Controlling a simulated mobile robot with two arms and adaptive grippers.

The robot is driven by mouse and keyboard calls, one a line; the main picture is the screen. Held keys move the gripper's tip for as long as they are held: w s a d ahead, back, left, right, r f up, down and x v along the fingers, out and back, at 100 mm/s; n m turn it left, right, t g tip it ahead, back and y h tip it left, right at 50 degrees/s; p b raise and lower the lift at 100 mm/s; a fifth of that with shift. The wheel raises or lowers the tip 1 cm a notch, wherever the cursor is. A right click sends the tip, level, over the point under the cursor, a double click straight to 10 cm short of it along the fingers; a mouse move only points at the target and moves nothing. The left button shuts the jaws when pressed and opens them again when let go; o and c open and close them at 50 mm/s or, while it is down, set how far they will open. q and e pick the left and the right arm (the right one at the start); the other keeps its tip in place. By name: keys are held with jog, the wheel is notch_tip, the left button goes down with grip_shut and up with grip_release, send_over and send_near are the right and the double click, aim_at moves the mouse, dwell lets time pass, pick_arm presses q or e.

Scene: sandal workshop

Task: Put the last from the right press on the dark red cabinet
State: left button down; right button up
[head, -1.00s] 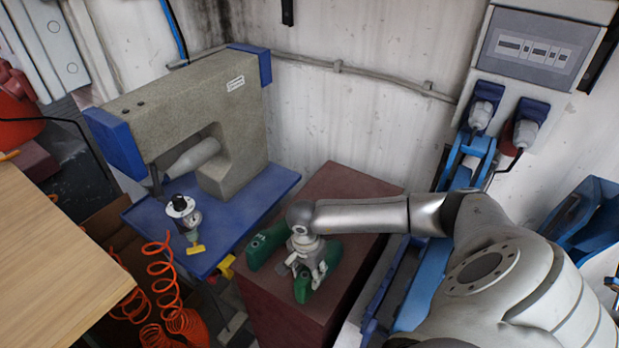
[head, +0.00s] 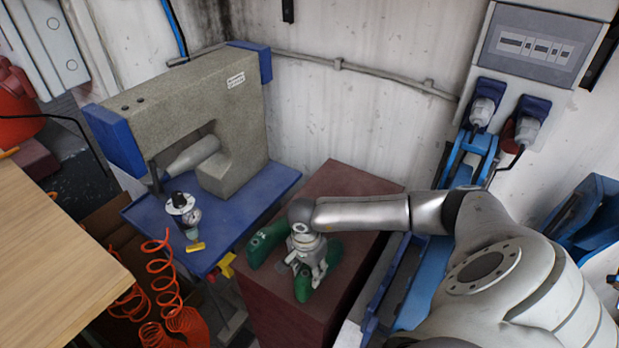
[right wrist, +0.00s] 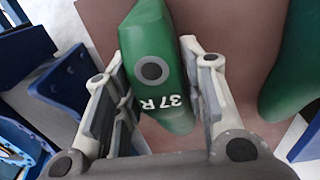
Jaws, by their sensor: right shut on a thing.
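The dark red cabinet (head: 352,192) stands in the middle of the head view, against the wall. My right gripper (head: 309,274) is over its top, pointing down, shut on a green last (head: 303,288). In the right wrist view my fingers (right wrist: 154,62) stand on both sides of this last (right wrist: 152,35), marked "37 R". The last is at the cabinet top; whether it touches it I cannot tell. A second green last (head: 264,245) lies on the cabinet to the left; it also shows in the right wrist view (right wrist: 295,65). My left gripper is out of view.
A grey machine (head: 185,95) with blue ends stands on a blue table (head: 270,192) left of the cabinet. A wooden tabletop (head: 50,250) is at the far left, with orange coiled hoses (head: 165,285) beside it. Blue equipment (head: 430,285) stands right of the cabinet. The cabinet's back top is clear.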

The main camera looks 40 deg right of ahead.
jog(key=shift+f+b, duration=0.25)
jog(key=shift+b, duration=0.05)
jog(key=o, duration=1.1)
jog(key=r, duration=1.2)
jog(key=shift+w+a, duration=0.15)
jog(key=shift+a, duration=0.15)
